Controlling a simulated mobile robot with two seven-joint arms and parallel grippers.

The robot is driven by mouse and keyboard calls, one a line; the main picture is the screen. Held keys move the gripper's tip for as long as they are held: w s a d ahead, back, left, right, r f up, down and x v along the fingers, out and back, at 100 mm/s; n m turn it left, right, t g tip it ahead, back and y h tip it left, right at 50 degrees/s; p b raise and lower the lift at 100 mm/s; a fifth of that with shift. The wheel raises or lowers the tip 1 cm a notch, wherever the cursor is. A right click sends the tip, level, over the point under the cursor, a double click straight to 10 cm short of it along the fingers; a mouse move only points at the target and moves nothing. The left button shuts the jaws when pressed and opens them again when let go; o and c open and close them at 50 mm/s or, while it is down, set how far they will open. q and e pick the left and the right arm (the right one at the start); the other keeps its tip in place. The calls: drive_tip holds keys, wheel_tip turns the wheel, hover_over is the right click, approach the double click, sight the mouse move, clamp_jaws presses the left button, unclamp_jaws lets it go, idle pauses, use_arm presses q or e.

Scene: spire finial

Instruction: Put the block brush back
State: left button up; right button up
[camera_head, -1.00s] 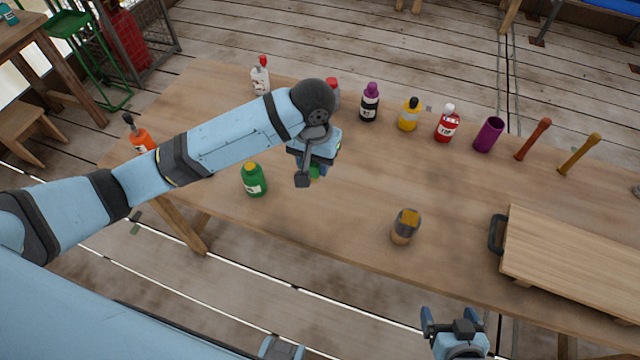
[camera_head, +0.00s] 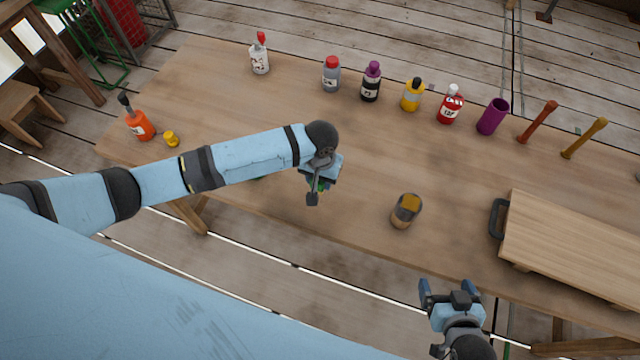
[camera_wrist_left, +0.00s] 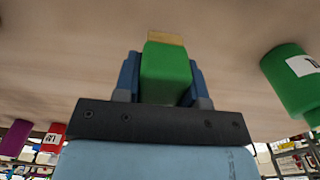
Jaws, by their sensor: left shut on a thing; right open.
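The block brush is a green block (camera_wrist_left: 166,72) with a tan bristle edge (camera_wrist_left: 166,38). My left gripper (camera_head: 318,192) is shut on it, and in the left wrist view the block sits between the two blue fingers. In the head view only a little green of the brush shows under the gripper, above the near part of the table (camera_head: 230,105). The gap between bristles and table cannot be judged. My right gripper (camera_head: 451,288) is open and empty, off the near table edge.
A brown and grey cup-like item with a yellow top (camera_head: 406,211) stands right of the left gripper. A green bottle (camera_wrist_left: 292,78) stands close by, mostly hidden by my arm in the head view. Several bottles line the far side. A raised wooden board (camera_head: 575,245) is at right.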

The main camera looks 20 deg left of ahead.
sight(320, 187)
use_arm(q)
drive_tip(key=shift+f, duration=2.05)
drive_tip(key=shift+f, duration=0.2)
drive_tip(key=o, duration=0.8)
drive_tip(key=shift+r, duration=0.1)
